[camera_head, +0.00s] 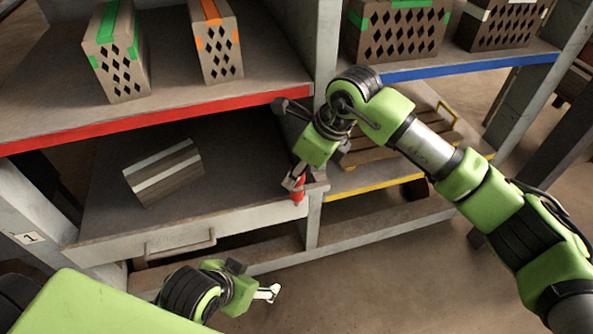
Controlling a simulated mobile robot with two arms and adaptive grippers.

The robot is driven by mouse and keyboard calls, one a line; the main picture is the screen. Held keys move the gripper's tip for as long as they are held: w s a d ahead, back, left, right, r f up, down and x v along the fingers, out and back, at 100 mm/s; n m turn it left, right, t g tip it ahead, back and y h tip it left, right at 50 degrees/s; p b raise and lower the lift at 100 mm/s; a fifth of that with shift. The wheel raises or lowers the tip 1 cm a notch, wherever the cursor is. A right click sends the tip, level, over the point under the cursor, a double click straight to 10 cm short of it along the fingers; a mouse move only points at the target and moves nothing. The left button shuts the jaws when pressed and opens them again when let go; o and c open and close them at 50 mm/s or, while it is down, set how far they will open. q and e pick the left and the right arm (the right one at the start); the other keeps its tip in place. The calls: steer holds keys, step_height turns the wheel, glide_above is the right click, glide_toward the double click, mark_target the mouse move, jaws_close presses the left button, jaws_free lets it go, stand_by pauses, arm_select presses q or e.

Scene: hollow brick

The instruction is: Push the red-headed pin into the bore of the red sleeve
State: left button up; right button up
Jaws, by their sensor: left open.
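A small red piece (298,190) shows at the front right corner of the drawer unit, by the upright post. I cannot tell whether it is the pin's red head or the red sleeve; no bore or pin shaft can be made out. My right gripper (293,182) points down at this red piece, its fingers at or against it. The fingers are too small and overlapped to show whether they are closed on it. My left gripper (270,293) is low in front of the drawer, open and empty, apart from the red piece.
A striped hollow brick (163,172) lies on the drawer unit's top. Hollow bricks with green (117,55) and orange (216,45) marks stand on the red-edged shelf (150,122). More stand on the blue-edged shelf (470,65). A drawer handle (180,243) juts forward.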

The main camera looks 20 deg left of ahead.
arm_select(q)
steer(key=shift+w+d, duration=0.15)
steer(key=shift+w, duration=0.3)
arm_select(e)
steer(key=shift+f, duration=0.2)
steer(key=o, duration=1.2)
arm_select(q)
steer(key=shift+r, duration=0.1)
arm_select(e)
steer(key=shift+o, duration=0.2)
steer(key=v, duration=1.2)
steer(key=shift+s, duration=0.1)
